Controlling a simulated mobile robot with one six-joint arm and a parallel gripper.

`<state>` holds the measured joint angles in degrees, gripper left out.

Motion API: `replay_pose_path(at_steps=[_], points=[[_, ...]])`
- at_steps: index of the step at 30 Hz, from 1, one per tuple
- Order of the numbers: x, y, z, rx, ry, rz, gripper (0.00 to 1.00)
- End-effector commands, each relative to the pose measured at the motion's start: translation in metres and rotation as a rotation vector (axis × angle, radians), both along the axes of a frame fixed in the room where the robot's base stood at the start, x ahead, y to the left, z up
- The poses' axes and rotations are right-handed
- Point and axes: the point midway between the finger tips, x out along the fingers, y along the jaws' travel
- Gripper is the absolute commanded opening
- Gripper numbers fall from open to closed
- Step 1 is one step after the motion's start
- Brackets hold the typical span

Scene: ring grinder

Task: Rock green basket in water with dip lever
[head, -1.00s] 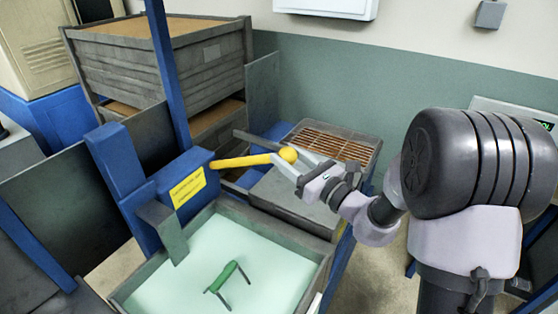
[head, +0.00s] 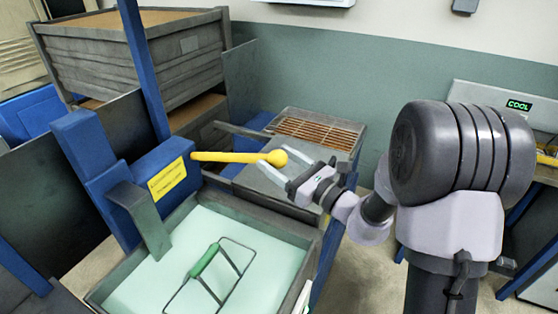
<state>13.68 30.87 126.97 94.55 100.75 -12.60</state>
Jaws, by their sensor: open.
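The yellow dip lever (head: 232,157) sticks out to the right from the blue lever housing (head: 125,195), with a round knob at its end. My gripper (head: 286,172) is just right of the knob, its jaws open and apart, with nothing held. Whether a finger touches the knob I cannot tell. The green basket handle (head: 205,261) with its thin wire frame shows in the pale green water (head: 255,235) of the grey tank (head: 285,232). The lower part of the basket is hidden by the water.
A slatted brown grate (head: 315,133) lies on a grey bench behind my gripper. Stacked grey crates (head: 130,60) stand at the back left. A unit with a green "COOL" display (head: 518,105) is at the right. Bare floor (head: 355,270) shows right of the tank.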

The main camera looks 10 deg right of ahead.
Motion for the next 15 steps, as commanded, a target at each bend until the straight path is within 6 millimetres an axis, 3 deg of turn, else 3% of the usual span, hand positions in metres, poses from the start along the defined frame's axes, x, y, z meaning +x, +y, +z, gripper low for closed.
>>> replay_pose_path(at_steps=[5, 15], points=[[-0.009, -0.010, -0.001, 0.000, 0.001, -0.003, 0.64], [-0.077, -0.069, -0.011, 0.001, 0.003, -0.007, 0.64]])
